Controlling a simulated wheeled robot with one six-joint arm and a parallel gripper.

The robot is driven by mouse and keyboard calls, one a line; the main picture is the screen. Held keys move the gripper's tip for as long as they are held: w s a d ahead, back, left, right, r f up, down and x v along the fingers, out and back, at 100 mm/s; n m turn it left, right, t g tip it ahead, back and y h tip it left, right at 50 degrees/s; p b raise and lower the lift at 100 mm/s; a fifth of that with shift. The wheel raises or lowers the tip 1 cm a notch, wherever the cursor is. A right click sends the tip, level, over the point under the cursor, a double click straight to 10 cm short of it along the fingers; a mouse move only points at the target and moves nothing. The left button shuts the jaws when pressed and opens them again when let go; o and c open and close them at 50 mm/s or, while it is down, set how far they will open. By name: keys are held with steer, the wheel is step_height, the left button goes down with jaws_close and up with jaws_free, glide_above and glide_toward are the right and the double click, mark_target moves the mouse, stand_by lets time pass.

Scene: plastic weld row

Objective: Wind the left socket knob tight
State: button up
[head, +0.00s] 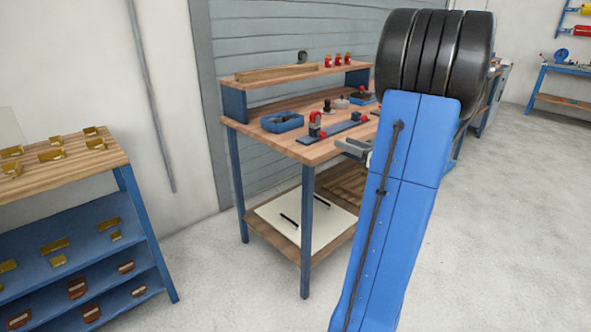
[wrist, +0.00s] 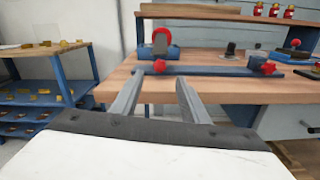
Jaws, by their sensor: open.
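A dark blue bar (wrist: 215,71) lies along the bench top, with a red star-shaped knob near each end. The left knob (wrist: 160,66) is in front of a blue fixture with a red top (wrist: 162,42). The right knob (wrist: 268,67) is near the other end. My gripper (wrist: 159,78) is open and empty; in the wrist view the left knob appears between its fingertips, apart from them. In the head view my gripper (head: 352,147) is at the bench's front edge, partly hidden by my arm. How tight the left knob is cannot be told.
The wooden bench (head: 310,152) also holds a blue tray (head: 282,121) and small tools. A raised shelf (head: 290,74) at its back carries red-capped bottles (head: 337,60). A blue rack (head: 75,220) with brass-coloured parts stands at left. The floor between is clear.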

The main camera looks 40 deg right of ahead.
steer(key=s, duration=0.9)
steer(key=w+a+m+g+y, duration=0.1)
steer(key=a+m+g, duration=0.4)
steer(key=a+m, duration=0.8)
steer(key=w+a+r+m+g+y, duration=0.1)
steer(key=w+a+m+g, duration=0.2)
steer(key=a+m, duration=1)
steer(key=shift+w+r+m+g+y, duration=0.3)
steer(key=shift+m+g, duration=1.2)
steer(key=shift+m, duration=2.7)
